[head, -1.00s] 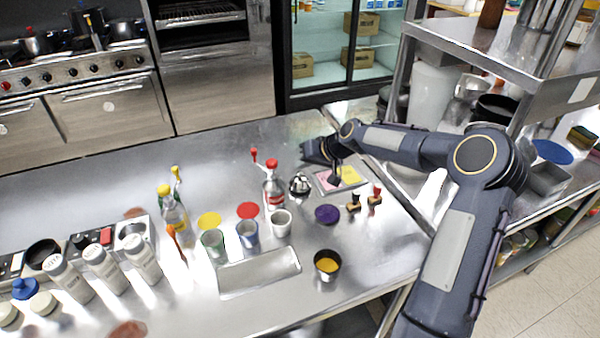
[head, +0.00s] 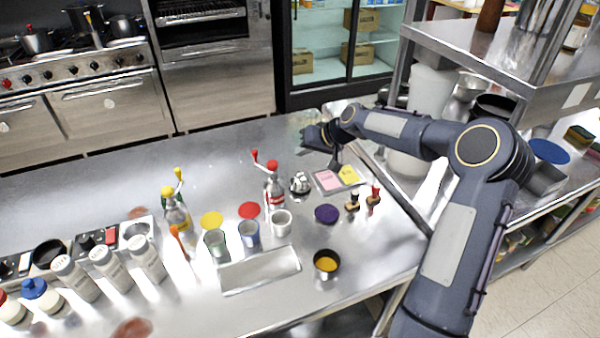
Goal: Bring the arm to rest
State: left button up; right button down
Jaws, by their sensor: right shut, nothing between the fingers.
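My right arm comes in from the lower right of the head view and bends at the elbow over the counter's right side. My right gripper (head: 334,160) is shut and empty, just above the far edge of a tray with a pink pad (head: 326,178) and a yellow pad (head: 348,174). It appears apart from the pads. My left gripper is not in view.
The steel counter (head: 110,185) holds a red-capped bottle (head: 274,190), a yellow-capped bottle (head: 176,214), several cups, a purple disc (head: 327,214), two stamps (head: 373,197) and a shallow steel tray (head: 260,270). A steel shelf (head: 470,45) stands at the right.

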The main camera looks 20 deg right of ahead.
dwell(0.4)
jog(key=s+a+r+n+g+h, duration=0.1)
jog(key=s+a+r, duration=0.3)
jog(key=s, duration=0.7)
jog(key=s+a+r+n+g+h, duration=0.1)
jog(key=s+a+r, duration=0.25)
jog(key=s, duration=0.65)
jog(key=s+a+f, duration=0.1)
jog(key=s, duration=0.8)
jog(key=s+a+f+m, duration=0.1)
jog(key=s+a+f, duration=0.1)
jog(key=s, duration=0.7)
jog(key=shift+s+a+f+y, duration=0.2)
jog(key=shift+f+y, duration=0.1)
jog(key=shift+y, duration=0.1)
